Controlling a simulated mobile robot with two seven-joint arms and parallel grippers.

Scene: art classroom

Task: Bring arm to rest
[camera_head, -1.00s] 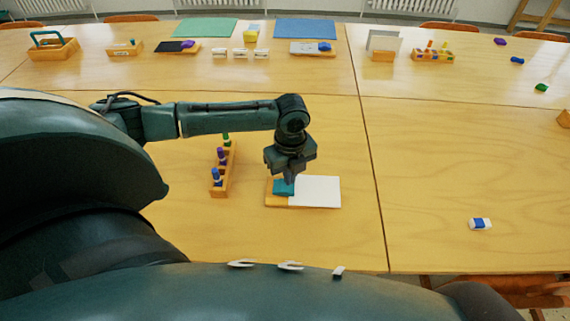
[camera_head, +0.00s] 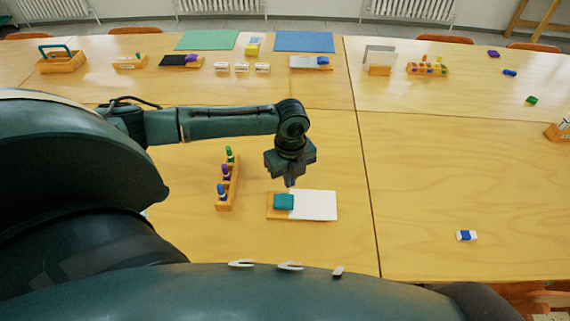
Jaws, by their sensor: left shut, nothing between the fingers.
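My left arm comes in from the left of the head view, and its gripper (camera_head: 290,182) points down, shut and empty. It hangs just above the back edge of a wooden tray (camera_head: 275,214). On that tray lie a teal block (camera_head: 284,202) and a white pad (camera_head: 314,205). The fingertips look clear of the teal block. My right gripper is not in view.
A wooden rack (camera_head: 229,190) with several markers stands left of the tray. A blue-and-white eraser (camera_head: 466,236) lies at the right. Caddies, a green mat (camera_head: 207,41) and a blue mat (camera_head: 304,42) line the back tables. The right tabletop is mostly bare.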

